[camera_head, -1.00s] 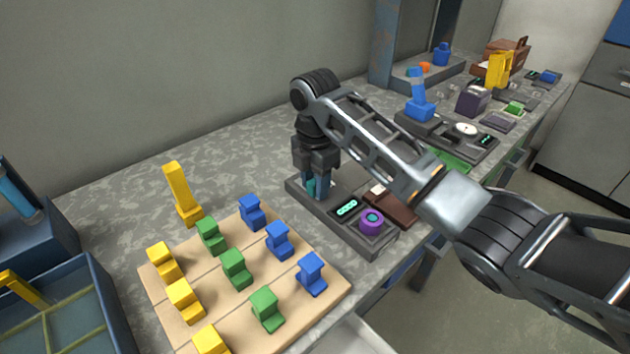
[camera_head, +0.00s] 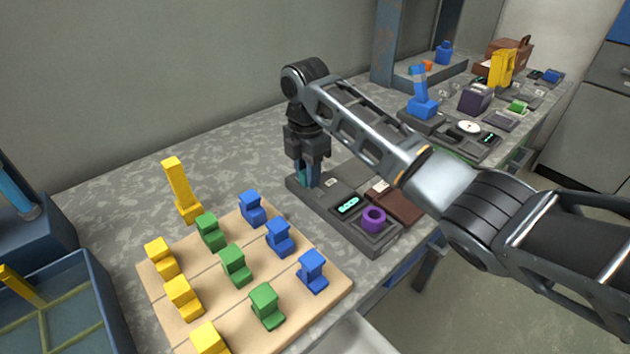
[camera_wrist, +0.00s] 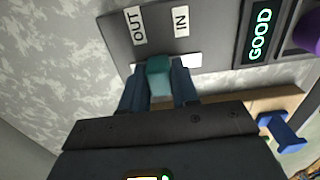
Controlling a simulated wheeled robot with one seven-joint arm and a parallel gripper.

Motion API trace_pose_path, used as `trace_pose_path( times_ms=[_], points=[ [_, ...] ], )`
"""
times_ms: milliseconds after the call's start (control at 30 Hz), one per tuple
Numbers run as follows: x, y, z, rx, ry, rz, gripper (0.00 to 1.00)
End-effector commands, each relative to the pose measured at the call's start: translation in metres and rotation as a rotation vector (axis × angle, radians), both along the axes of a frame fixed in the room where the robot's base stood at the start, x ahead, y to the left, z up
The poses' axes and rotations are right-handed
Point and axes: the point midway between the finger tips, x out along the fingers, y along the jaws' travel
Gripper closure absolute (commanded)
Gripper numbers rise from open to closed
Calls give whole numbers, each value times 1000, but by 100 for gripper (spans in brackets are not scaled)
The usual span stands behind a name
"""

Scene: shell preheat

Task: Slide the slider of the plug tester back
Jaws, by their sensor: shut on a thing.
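The plug tester (camera_head: 330,205) is a dark grey box on the bench, with a lit display (camera_head: 347,205) and a purple ring (camera_head: 373,219) on top. In the wrist view its display (camera_wrist: 260,35) reads GOOD. Its teal slider (camera_wrist: 159,75) sits in a pale slot (camera_wrist: 190,60), nearer the OUT label (camera_wrist: 138,25) than the IN label (camera_wrist: 181,20). My gripper (camera_wrist: 158,92) is shut on the slider, one finger on each side. In the head view my gripper (camera_head: 308,180) points down at the tester's far left end and mostly hides the slider.
A wooden board (camera_head: 210,285) with yellow, green and blue blocks lies in front of the tester. A yellow upright piece (camera_head: 180,190) stands to the left. A brown block (camera_head: 397,205) lies beside the tester. Other devices stand farther right along the bench.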

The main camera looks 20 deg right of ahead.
Motion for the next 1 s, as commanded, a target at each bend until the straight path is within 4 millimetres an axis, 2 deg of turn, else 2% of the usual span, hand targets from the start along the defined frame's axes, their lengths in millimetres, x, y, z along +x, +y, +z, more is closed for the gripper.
trace_pose_path(
  times_ms=[167,500,533,733,1000],
  points=[
    [17,5,-1,-1,-3,-3,100],
    [20,6,1,2,-8,-3,100],
    [20,6,1,2,-8,-3,68],
    [20,6,1,2,-6,-3,49],
    [19,7,3,1,-4,-2,49]
  ],
)
